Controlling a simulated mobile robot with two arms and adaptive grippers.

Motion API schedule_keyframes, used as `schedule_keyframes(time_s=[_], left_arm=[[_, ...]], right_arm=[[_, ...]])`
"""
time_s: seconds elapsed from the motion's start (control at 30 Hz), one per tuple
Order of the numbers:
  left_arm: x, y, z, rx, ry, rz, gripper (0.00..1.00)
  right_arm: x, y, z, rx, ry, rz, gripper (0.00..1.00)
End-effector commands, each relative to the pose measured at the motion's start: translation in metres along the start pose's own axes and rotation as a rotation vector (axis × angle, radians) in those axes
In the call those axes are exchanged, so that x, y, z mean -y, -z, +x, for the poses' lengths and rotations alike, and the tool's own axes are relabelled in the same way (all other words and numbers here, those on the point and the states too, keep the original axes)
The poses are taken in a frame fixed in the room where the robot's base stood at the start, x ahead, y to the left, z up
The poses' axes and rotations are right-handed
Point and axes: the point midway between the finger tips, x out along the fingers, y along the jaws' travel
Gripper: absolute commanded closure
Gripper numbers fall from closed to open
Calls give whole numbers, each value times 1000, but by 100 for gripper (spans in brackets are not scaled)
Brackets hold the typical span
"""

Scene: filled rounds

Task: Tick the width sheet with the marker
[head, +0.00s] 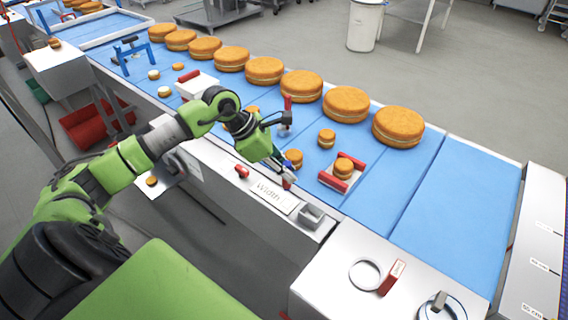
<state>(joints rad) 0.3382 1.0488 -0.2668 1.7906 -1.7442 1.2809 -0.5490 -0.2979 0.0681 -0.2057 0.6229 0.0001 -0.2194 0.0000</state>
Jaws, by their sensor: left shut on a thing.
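The width sheet (268,191), a white strip printed "Width" with a small box at its right end, lies on the ledge along the near side of the blue conveyor. My left gripper (283,170) points down above the right part of the sheet. It is shut on the marker (288,183), a slim thing whose red and white lower end shows below the fingers. The gripper hides the rest of it. I cannot tell whether its tip touches the sheet. My right gripper is not in view.
A row of large filled rounds (347,103) runs along the far side of the conveyor (455,205). Smaller rounds stand nearer, one between red rails (333,181). A small red piece (242,171) lies left of the sheet, and a grey box (312,215) is right of it.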

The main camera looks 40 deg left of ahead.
Motion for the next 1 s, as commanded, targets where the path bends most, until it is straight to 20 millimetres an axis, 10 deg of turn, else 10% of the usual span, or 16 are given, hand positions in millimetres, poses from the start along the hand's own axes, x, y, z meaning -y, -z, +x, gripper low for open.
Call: schedule_keyframes(time_s=[0.23, 1.0], left_arm=[[0, 11, 17, 0, -1, -2, 100], [0, 30, 47, 0, -3, -2, 100]], right_arm=[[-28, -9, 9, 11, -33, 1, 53], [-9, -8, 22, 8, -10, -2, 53]])
